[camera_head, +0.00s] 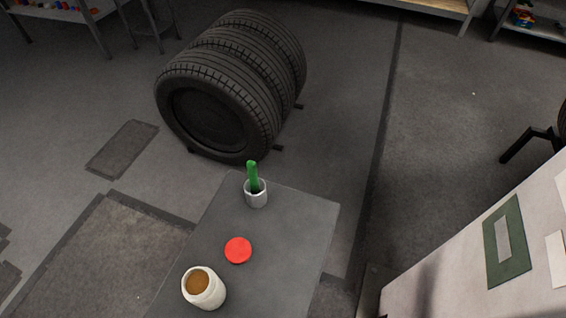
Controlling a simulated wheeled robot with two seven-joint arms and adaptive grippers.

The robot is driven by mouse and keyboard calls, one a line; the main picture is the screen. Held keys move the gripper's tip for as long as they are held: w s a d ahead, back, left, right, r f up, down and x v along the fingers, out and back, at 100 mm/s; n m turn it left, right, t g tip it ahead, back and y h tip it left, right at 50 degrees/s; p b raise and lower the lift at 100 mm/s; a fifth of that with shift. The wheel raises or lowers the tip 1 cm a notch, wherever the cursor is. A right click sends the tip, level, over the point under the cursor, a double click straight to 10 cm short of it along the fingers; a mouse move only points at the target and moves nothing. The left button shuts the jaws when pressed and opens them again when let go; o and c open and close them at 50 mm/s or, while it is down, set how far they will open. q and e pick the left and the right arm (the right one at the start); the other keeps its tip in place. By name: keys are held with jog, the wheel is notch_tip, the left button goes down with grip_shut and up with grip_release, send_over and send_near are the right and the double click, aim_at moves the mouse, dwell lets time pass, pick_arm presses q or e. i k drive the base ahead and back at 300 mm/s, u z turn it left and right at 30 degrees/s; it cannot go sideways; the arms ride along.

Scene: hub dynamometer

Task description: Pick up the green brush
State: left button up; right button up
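A green brush (252,175) stands nearly upright in a small light-grey cup (256,200) near the far end of a grey table (295,225). Only its green upper part shows; the lower end is hidden inside the cup. Neither of my grippers shows in the head view.
A red round lid (238,250) lies on the table, and a white jar (203,290) with brown contents stands nearer. Several tyres (230,85) stand beyond the table. A white panel (480,265) rises at the right. The table's right part is clear.

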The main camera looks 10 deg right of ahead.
aim_at(251, 165)
jog(key=z, duration=1.25)
jog(key=k, duration=0.5)
jog(key=z, duration=2.55)
jog(key=k, duration=1.35)
jog(key=u, duration=1.85)
